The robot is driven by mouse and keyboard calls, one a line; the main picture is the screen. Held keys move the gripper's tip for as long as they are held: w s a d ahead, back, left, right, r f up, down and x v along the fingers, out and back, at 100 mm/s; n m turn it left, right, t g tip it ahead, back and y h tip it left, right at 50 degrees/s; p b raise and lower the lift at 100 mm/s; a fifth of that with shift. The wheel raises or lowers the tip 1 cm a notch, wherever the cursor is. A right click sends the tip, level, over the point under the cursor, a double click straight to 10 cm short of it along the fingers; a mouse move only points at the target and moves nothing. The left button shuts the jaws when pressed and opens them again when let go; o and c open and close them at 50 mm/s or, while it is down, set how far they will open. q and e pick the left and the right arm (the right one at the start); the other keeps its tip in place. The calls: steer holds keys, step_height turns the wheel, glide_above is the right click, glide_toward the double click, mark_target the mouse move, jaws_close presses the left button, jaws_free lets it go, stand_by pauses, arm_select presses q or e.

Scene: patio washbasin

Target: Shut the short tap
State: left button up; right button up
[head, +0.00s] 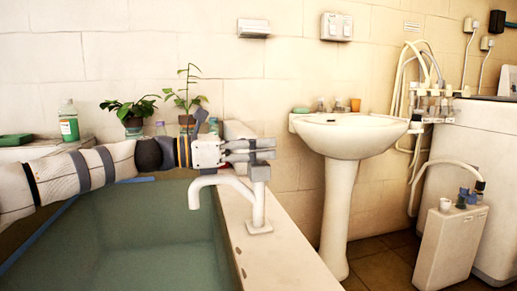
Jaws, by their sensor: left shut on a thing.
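A white tap (228,182) stands on the near basin's right rim, its curved spout over the water. It is the only tap I see clearly, and I cannot tell from this view if its valve is open. No stream shows below the spout. My left gripper (262,149) reaches in from the left at the top of this tap. Its fingers are shut on the tap's grey top part (259,172), which they mostly hide. My right gripper is not in view.
The water-filled basin (262,262) fills the lower left. Potted plants (134,110) and a green bottle (68,121) stand behind my left arm. A white pedestal washbasin (352,140) with small fittings is to the right. White hoses and a machine are farther right.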

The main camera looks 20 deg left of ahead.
arm_select(q)
steer(key=shift+m+g+h, duration=0.3)
steer(key=shift+m+g, duration=0.1)
steer(key=shift+g, duration=0.1)
steer(key=o, duration=1.2)
steer(key=shift+c, duration=0.2)
steer(key=v, duration=1.1)
steer(key=shift+s+a, duration=0.25)
steer(key=shift+a, duration=0.1)
